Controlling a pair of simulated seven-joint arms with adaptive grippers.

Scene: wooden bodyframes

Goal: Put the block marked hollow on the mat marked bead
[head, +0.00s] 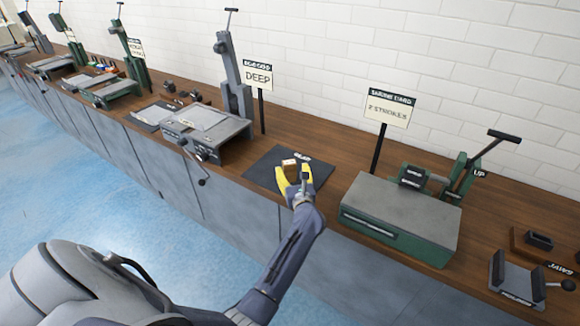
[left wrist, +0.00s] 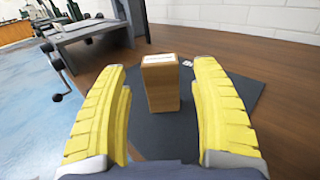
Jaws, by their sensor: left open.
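A small wooden block (head: 289,167) with a pale top label, too small to read, is upright on a dark mat (head: 262,172) in the head view. The mat's white label is also too small to read. My left gripper (head: 294,181), with yellow fingers, is open at the block. In the left wrist view the block (left wrist: 161,88) stands between the open fingers (left wrist: 160,100), with a gap on each side. The dark mat (left wrist: 225,95) spreads under and behind it. My right gripper is not in view.
A green-sided machine (head: 400,215) stands right of the mat, and a grey machine (head: 205,130) with a crank stands left. Signs on posts reading DEEP (head: 258,77) and 2 STROKES (head: 388,108) rise behind. Another dark mat (head: 150,117) lies farther left along the wooden bench.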

